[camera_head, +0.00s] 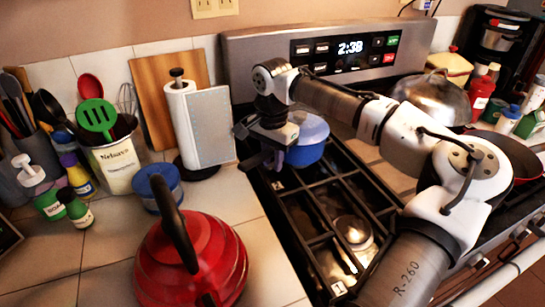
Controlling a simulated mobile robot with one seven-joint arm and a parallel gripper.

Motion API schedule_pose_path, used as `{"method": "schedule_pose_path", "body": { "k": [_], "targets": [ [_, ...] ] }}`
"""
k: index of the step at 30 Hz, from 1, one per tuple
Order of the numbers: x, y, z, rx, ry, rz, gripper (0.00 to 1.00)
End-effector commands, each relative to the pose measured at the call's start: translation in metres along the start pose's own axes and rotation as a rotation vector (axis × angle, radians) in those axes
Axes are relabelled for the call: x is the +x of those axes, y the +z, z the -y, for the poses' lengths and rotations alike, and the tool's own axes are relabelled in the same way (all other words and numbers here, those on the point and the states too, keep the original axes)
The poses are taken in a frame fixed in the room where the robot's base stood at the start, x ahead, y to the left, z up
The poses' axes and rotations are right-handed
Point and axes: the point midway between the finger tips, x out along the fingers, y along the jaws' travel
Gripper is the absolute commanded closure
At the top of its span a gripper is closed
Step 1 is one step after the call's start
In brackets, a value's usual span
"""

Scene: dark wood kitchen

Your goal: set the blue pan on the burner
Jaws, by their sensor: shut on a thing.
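The blue pan (309,146) is over the back left part of the stove, near the control panel. My gripper (268,152) is at the pan's left side, pointing down, and is shut on the pan, seemingly at its handle. The arm and the gripper hide part of the pan's edge and handle. The stove's black grates (318,200) run from the pan toward the front. A bare burner (353,232) shows in front of the pan. I cannot tell whether the pan touches the grate or hangs just above it.
A red kettle (205,262) stands on the counter left of the stove. A paper towel holder (196,125) stands close to my gripper's left. A blue-topped container (160,187) stands nearby. A large silver lidded pan (433,97) is at the back right of the stove.

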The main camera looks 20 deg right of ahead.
Motion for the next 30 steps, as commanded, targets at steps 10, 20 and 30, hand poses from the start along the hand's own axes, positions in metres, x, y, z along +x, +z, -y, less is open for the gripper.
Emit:
{"method": "schedule_pose_path", "body": {
  "k": [10,20,30],
  "targets": [
    [0.002,0.0,0.0,0.0,0.001,0.0,0.57],
    [0.0,0.0,0.0,0.0,0.001,-0.001,0.57],
    [-0.055,-0.001,0.001,0.001,-0.003,-0.001,0.57]
  ]
}}
